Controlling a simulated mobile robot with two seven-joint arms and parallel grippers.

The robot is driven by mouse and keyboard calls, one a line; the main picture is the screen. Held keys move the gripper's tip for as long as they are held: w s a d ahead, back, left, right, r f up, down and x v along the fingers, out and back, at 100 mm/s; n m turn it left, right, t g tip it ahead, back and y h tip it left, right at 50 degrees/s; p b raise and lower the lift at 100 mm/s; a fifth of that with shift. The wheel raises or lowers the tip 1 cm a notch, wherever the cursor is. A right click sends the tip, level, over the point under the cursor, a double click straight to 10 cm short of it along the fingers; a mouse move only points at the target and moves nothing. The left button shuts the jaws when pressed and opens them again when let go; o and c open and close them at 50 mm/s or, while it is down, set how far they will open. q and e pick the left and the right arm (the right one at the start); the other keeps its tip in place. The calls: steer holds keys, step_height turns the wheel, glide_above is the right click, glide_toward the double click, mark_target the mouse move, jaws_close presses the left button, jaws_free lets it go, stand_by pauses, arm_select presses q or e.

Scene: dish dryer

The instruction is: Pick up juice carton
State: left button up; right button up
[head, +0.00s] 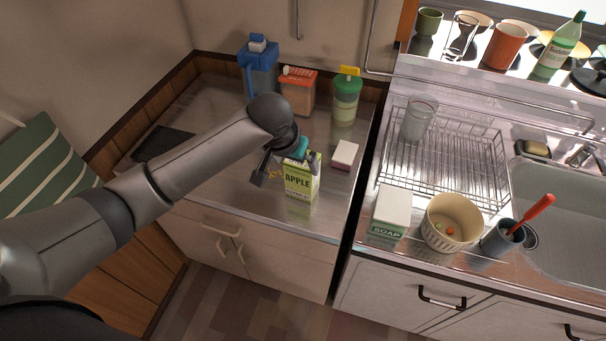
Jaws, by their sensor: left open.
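The juice carton (299,183), a green and white box marked APPLE, stands upright on the metal counter at the left. My left gripper (276,179) is at the carton's upper left side, with a dark finger to the left of the carton. The gripper is open. My right gripper is not in view.
Behind stand a blue jug (262,75), an orange container (298,95) and a green-lidded jar (345,102). A small white box (345,155) lies right of the carton. A dish rack (450,150), soap box (391,212) and ribbed bowl (452,224) are on the right counter, beyond a dark gap.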

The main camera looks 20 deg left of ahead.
mark_target(297, 166)
arm_select(q)
steer(key=x, duration=0.3)
steer(key=shift+w+b, duration=0.1)
steer(key=shift+b, duration=0.2)
steer(key=shift+x, duration=1)
steer(key=shift+w+b+x, duration=0.15)
steer(key=shift+b+x, duration=0.35)
steer(key=shift+x, duration=0.6)
steer(key=shift+w+b+x, duration=0.15)
steer(key=shift+b+x, duration=0.3)
steer(key=shift+x, duration=0.6)
steer(key=shift+d+r, duration=0.1)
steer(key=shift+d, duration=0.05)
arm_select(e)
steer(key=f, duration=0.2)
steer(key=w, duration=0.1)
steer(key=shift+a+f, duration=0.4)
arm_select(q)
jaws_close()
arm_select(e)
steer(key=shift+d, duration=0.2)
